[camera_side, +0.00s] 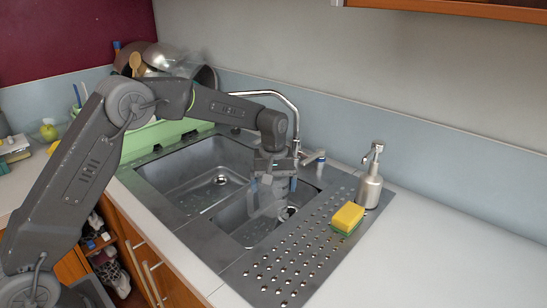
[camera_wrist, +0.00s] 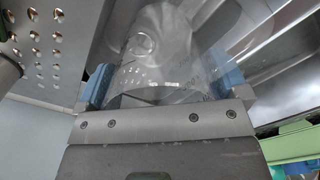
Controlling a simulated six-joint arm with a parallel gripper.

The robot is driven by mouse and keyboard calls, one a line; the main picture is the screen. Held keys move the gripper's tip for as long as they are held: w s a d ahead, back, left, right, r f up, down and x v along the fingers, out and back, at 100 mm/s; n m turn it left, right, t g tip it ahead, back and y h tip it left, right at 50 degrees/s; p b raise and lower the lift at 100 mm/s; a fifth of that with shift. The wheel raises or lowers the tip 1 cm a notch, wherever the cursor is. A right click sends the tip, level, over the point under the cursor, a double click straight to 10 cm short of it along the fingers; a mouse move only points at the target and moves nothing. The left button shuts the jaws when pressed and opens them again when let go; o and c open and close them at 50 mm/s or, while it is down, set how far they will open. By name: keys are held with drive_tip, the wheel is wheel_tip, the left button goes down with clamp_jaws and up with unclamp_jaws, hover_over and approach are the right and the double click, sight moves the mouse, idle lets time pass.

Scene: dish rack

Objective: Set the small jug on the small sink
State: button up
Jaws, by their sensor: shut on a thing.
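The small jug (camera_side: 262,203) is clear and see-through, so its outline is faint in the side view. In the wrist view the jug (camera_wrist: 160,55) fills the space between the two blue finger pads. My gripper (camera_side: 273,184) points down and is shut on the jug; its fingers also show in the wrist view (camera_wrist: 165,86). The small sink (camera_side: 248,234) is the smaller steel basin, right of the large one. The jug appears over or inside this basin; I cannot tell whether it touches the bottom.
The large sink (camera_side: 205,165) lies to the left. A studded drainboard (camera_side: 285,265) lies to the right, with a yellow-green sponge (camera_side: 347,218) and a steel soap dispenser (camera_side: 369,187). The tap (camera_side: 285,98) arches behind my arm. A green rack (camera_side: 150,140) stands at the back left.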

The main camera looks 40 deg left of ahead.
sight(273, 208)
drive_tip(key=shift+f, duration=0.75)
drive_tip(key=shift+f, duration=2.5)
drive_tip(key=shift+f, duration=0.7)
drive_tip(key=shift+f, duration=0.25)
drive_tip(key=o, duration=0.7)
drive_tip(key=shift+c, duration=0.2)
wheel_tip(273, 208, up, 14)
